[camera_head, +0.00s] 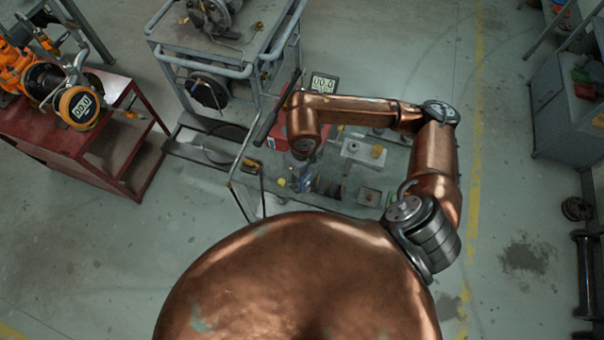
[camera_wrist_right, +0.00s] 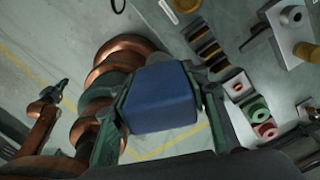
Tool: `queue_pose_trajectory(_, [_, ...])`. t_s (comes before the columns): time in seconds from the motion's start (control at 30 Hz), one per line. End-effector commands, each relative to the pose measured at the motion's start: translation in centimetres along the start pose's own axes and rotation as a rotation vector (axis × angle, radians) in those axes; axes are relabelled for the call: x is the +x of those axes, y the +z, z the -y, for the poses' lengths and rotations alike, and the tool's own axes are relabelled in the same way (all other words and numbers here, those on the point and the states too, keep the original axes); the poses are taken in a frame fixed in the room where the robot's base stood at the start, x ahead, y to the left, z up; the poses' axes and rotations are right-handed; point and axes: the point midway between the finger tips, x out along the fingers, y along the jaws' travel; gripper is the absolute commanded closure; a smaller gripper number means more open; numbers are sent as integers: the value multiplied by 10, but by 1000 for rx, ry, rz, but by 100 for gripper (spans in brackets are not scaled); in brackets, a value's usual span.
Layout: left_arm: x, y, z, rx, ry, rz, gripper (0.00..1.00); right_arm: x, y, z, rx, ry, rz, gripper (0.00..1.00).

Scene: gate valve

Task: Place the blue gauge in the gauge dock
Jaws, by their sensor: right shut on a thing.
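My right gripper (camera_head: 302,172) is over the workbench in the head view, pointing down. In the right wrist view, my right gripper (camera_wrist_right: 160,105) is shut on a blue block-shaped body, the blue gauge (camera_wrist_right: 160,97), with a finger on each side. Its dial face does not show. The gauge is small and mostly hidden by my arm in the head view. I cannot make out which fixture is the gauge dock. A copper arm with a dark end, seemingly my left gripper (camera_wrist_right: 56,91), shows small at the left of the wrist view; its jaws are unclear.
The bench (camera_head: 335,205) holds a grey block (camera_head: 357,152), a yellow knob (camera_head: 377,151) and several small parts. A grey cart (camera_head: 225,40) is behind left, a red table (camera_head: 100,130) at left.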

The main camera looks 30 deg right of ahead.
Motion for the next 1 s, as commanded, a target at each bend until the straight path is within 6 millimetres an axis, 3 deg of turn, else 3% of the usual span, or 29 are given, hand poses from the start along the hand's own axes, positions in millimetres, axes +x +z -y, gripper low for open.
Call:
queue_pose_trajectory(0.3, [-3, 0, 0, -1, 0, 0, 100, 7, -21, -3, 739, 3, 3, 87])
queue_pose_trajectory(0.5, [-4, 0, 0, -1, 0, 1, 100, 9, -28, -4, 1044, 5, 6, 87])
queue_pose_trajectory(0.73, [-6, 1, 0, -1, 0, 1, 100, 14, -21, 3, 1156, 3, 7, 87])
queue_pose_trajectory(1.0, [-12, 1, 0, -2, 0, 1, 100, 40, 27, 40, 1157, 3, 7, 87])
